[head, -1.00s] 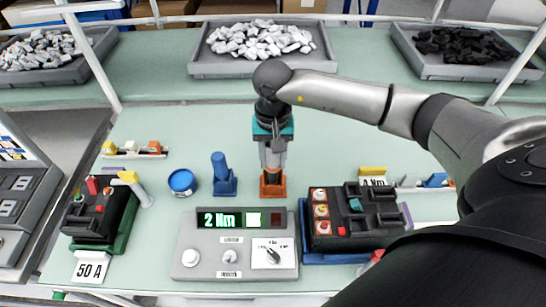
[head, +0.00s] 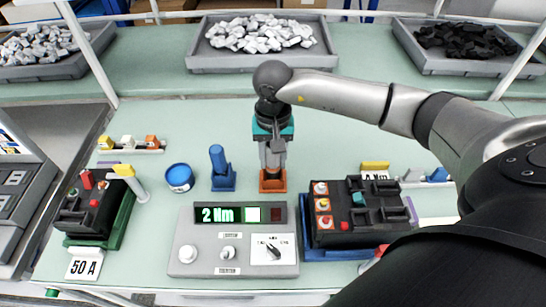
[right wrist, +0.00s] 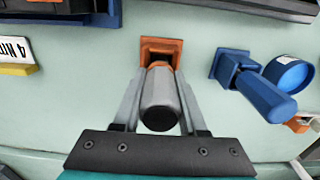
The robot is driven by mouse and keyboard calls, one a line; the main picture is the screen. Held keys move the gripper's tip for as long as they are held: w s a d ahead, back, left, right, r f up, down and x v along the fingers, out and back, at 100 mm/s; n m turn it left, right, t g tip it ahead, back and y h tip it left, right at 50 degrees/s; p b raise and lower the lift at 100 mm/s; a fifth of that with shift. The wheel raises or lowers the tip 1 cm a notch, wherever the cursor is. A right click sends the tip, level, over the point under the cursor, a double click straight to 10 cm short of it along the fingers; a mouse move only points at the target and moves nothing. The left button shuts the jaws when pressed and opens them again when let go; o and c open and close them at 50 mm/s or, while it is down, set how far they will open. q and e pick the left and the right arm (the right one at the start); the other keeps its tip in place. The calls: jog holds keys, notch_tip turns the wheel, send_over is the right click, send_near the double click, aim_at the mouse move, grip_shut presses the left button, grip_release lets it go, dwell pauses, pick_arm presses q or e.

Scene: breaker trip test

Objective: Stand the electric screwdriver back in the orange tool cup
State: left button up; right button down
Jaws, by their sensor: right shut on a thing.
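The orange tool cup (head: 272,181) stands on the green bench top, behind the grey control box. My right gripper (head: 272,160) is directly above it and pointing down. In the right wrist view my right gripper (right wrist: 159,103) is shut on the electric screwdriver (right wrist: 160,98), a grey body with a black end, one finger on each side. The screwdriver lines up with the orange cup (right wrist: 160,50), and its far end is at the cup's mouth. How deep it sits inside is hidden by the screwdriver's own body. My left gripper is not in view.
A blue holder with a blue tool (head: 220,168) stands just left of the cup, with a blue round tub (head: 179,178) beyond. The grey control box (head: 233,240) reads "2 Nm". A black breaker unit (head: 360,212) is at right, another (head: 93,208) at left. Bins line the back.

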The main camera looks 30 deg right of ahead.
jog(key=shift+f, duration=0.2)
jog(key=shift+c, duration=1.9)
grip_release()
notch_tip(320, 180, up, 15)
jog(key=shift+r, duration=0.15)
